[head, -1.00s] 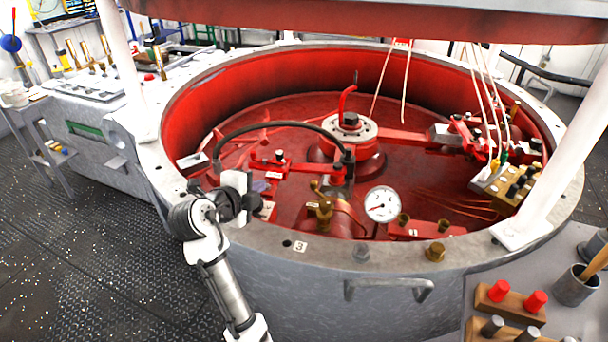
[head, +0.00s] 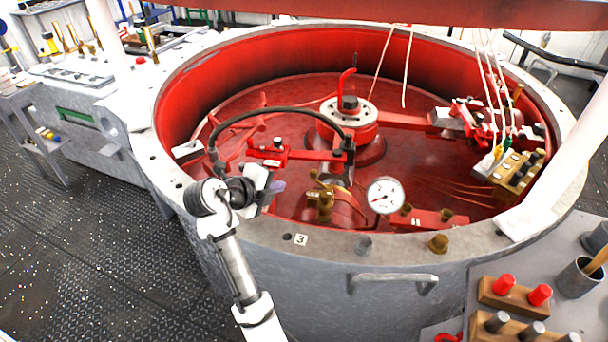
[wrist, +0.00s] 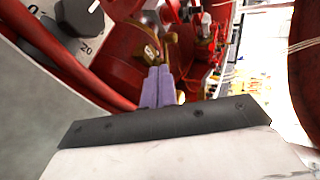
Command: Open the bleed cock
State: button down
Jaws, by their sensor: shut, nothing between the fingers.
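The bleed cock appears to be the brass valve (head: 323,203) with a small brass lever on top, inside the red well behind the front rim, left of the white pressure gauge (head: 384,196). My gripper (head: 279,186) is over the rim, left of the brass valve and apart from it in the head view. Its pale purple fingers are together and hold nothing. In the wrist view the shut fingers (wrist: 159,82) point at a brass fitting (wrist: 150,48), which looks like the same valve. Fingertips partly overlap its lower part; contact cannot be told.
A black hose (head: 270,112) arches over the well behind my gripper. The grey rim (head: 340,248) carries a "3" plate and bolts. A wooden block with red knobs (head: 515,292) stands at the lower right. A white post (head: 575,150) rises at the right.

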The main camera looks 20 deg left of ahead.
jog(key=p, duration=0.2)
send_near(311, 176)
notch_tip(311, 176, down, 2)
jog(key=shift+w+d+f+p, duration=0.2)
jog(key=shift+w+d+p, duration=0.15)
jog(key=shift+w, duration=0.5)
jog(key=shift+w+d+f+p, duration=0.25)
jog(key=shift+w+p, duration=0.2)
jog(key=shift+w, duration=0.4)
jog(key=shift+w+d+f+p, duration=0.15)
jog(key=shift+w+d+p, duration=0.25)
jog(key=shift+w, duration=0.45)
